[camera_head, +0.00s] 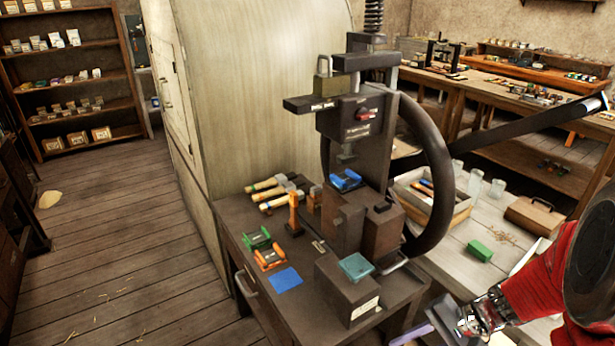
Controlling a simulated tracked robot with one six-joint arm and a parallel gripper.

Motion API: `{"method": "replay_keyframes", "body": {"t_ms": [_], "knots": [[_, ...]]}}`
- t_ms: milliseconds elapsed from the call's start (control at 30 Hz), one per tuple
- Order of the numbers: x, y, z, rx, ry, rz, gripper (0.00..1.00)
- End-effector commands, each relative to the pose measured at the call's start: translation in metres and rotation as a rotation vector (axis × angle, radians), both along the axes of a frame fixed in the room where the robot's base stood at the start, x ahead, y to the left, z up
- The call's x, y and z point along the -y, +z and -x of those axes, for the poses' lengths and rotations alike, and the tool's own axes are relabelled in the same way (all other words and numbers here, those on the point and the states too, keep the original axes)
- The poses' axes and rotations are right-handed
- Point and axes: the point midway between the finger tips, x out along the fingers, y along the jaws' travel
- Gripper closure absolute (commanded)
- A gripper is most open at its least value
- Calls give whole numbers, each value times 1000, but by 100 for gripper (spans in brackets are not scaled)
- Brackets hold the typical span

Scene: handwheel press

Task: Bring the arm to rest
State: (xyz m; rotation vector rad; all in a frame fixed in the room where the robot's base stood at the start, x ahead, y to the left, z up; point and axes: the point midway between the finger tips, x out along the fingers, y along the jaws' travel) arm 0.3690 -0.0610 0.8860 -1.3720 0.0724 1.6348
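My gripper (452,322) is at the lower right, at the end of my red arm (535,290). It is partly cut off by the bottom edge, and its fingers do not show clearly enough to tell open from shut. A dark finger-like part and a purple-grey piece show beside its silver wrist. The gripper appears to the right of the small press table (235,222), apart from the handwheel. The dark handwheel press (352,118) stands on that table with its large handwheel (443,175) on the right side. A blue piece (346,180) sits under the press head.
The table holds a dark box (345,292) with a teal pad, green (257,239) and orange (270,258) holders, a blue sheet (286,280) and several wooden-handled tools. The workbench (500,262) behind carries jars and a green block (480,251). Open floor lies left.

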Motion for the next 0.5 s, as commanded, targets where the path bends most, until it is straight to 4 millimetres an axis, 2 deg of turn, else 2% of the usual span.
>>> {"method": "replay_keyframes", "body": {"t_ms": [200,500], "knots": [[-4,23,21,1,108,166,71],[-3,56,40,54,233,388,71]]}}
